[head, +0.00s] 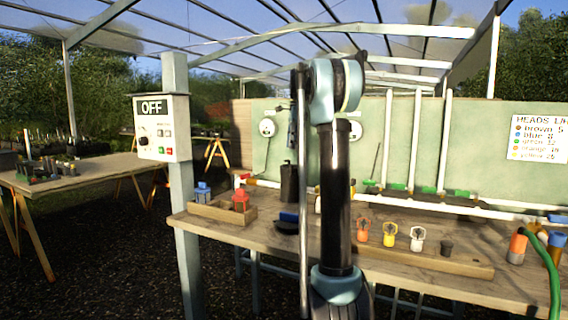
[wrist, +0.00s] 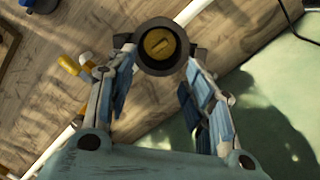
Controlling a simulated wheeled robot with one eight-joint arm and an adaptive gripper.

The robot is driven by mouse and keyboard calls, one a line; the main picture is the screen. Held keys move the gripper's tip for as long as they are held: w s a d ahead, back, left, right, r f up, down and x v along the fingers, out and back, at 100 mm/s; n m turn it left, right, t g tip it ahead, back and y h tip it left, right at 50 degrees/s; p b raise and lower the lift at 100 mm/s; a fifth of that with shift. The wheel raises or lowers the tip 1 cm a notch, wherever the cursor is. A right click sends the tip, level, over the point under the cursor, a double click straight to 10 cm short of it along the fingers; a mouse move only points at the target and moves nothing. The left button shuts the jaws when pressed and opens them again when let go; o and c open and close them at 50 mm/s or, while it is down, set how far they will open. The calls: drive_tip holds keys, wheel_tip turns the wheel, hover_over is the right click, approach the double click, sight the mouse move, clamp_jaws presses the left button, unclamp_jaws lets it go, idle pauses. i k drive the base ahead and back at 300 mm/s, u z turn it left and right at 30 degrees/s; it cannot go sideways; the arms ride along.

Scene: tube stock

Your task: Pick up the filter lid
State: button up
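In the wrist view, a round black piece with a yellow-brown centre (wrist: 158,46) sits just beyond my fingertips. It has short dark lugs at its sides; I cannot tell for sure whether it is the filter lid or an open filter body. My gripper (wrist: 158,72) is open, its blue-grey fingers spread below and to either side of this piece, with nothing between them. In the head view my arm hides the gripper. A dark upright canister (head: 289,184) stands on the bench there, and a low dark round thing (head: 285,228) lies near the front edge.
The wooden bench (head: 450,268) holds a wooden tray (head: 222,212) with blue and red pieces, and a rack (head: 430,260) with orange, yellow and white pieces. A post with an OFF control box (head: 162,128) stands at left. A green hose (head: 554,275) hangs at right.

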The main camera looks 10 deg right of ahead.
sight(286, 222)
drive_tip(key=k, duration=1)
